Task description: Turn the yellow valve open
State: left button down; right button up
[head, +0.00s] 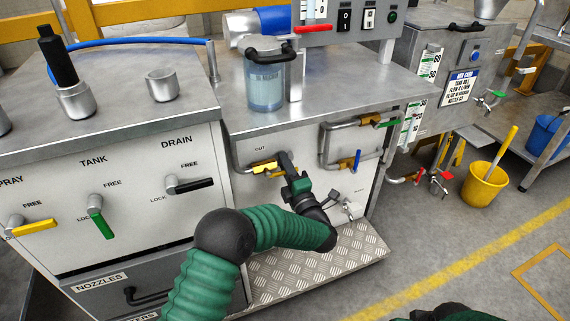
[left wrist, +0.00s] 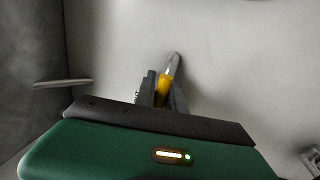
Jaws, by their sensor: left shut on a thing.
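The yellow valve handle (head: 264,167) sits on the grey pipe under the "OUT" label, on the front of the middle cabinet. My left gripper (head: 286,166) reaches it from the front and hides part of it. In the left wrist view the two dark fingers of my left gripper (left wrist: 161,92) are closed around the yellow handle (left wrist: 163,90), and a grey rounded end shows beyond them. My right gripper is not in view.
Another yellow handle (head: 35,226), a green handle (head: 100,222) and a black handle (head: 195,186) are on the left cabinet. A blue lever (head: 357,160) is right of my left gripper. A metal tread plate (head: 330,262) lies below; a yellow bucket (head: 483,186) stands on the floor at right.

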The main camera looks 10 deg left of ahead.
pick_arm(q)
jog(key=c, duration=1.4)
grip_release()
jog(key=shift+s+f, duration=0.1)
jog(key=p+v, duration=0.6)
jog(key=v, duration=1)
jog(key=shift+s+d+f+p, duration=0.25)
jog(key=shift+d+p, duration=0.05)
jog(key=shift+p, duration=0.1)
